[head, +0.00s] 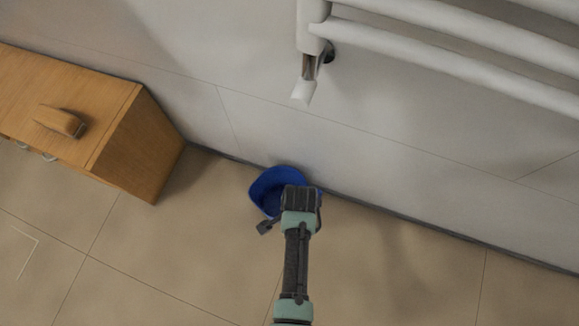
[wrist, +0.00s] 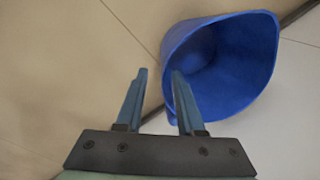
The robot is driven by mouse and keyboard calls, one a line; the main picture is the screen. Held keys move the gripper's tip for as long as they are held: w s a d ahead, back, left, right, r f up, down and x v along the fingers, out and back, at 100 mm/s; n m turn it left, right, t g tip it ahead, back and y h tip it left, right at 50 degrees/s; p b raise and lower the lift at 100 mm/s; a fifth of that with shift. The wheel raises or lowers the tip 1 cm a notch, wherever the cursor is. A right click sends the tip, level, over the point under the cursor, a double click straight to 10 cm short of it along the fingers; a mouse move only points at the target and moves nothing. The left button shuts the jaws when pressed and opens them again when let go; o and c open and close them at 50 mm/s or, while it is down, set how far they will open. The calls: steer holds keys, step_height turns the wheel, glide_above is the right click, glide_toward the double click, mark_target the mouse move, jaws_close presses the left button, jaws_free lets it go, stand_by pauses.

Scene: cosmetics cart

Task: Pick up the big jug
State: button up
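The big jug is a blue, open-topped vessel (head: 266,186) on the floor against the wall, and my arm hides part of its right and near side in the head view. In the wrist view the jug (wrist: 245,50) fills the upper right, with its open mouth showing and looking empty. My gripper (head: 291,208) is at the jug's near side. In the wrist view my gripper (wrist: 160,72) has its two fingers apart. The left finger is outside the jug and the right finger overlaps its near edge. I cannot tell whether either touches it.
A wooden cabinet (head: 135,145) stands to the left, with a small brown object (head: 60,120) on it. A white radiator (head: 440,40) with a pipe valve (head: 308,75) hangs on the wall above right. The tiled floor (head: 170,260) in front is clear.

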steer(key=f+b, duration=0.2)
steer(key=f, duration=0.1)
steer(key=w+f+b, duration=0.1)
steer(key=f+b, duration=0.4)
steer(key=shift+w+d+f, duration=0.1)
steer(key=shift+w+f, duration=0.05)
steer(key=shift+f, duration=0.25)
steer(key=shift+r, duration=0.1)
steer(key=shift+c, duration=0.3)
jaws_close()
stand_by(0.9)
